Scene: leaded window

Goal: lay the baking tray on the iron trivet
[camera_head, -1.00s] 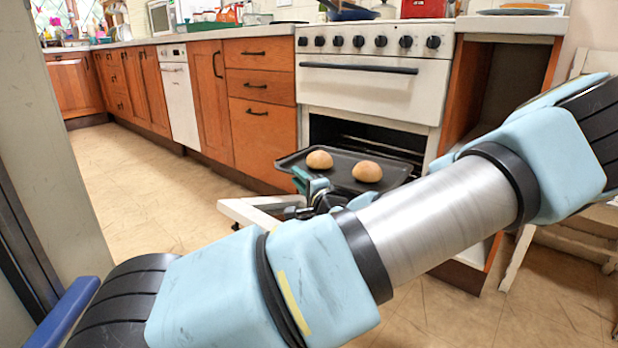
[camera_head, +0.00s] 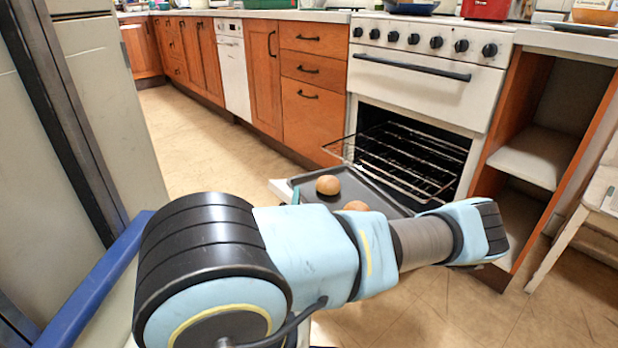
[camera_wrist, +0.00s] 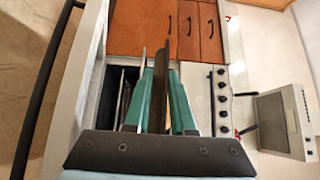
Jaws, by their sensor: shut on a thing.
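The dark baking tray (camera_head: 372,190) with two round buns, one bun (camera_head: 327,185) and another (camera_head: 356,206), is in front of the open oven in the head view. My arm hides its near side. My gripper (camera_wrist: 162,85) is shut on the tray, whose thin dark edge shows between the green fingers in the wrist view. In the head view only a sliver of a teal finger shows at the tray's left end. I cannot clearly make out the iron trivet; a flat dark item (camera_head: 585,28) lies on the right counter, but I cannot tell what it is.
The oven (camera_head: 415,140) is open, with a wire rack (camera_head: 405,160) sticking out beside the tray. A shelf unit (camera_head: 540,155) and a white chair (camera_head: 585,215) stand right. The floor at left is clear.

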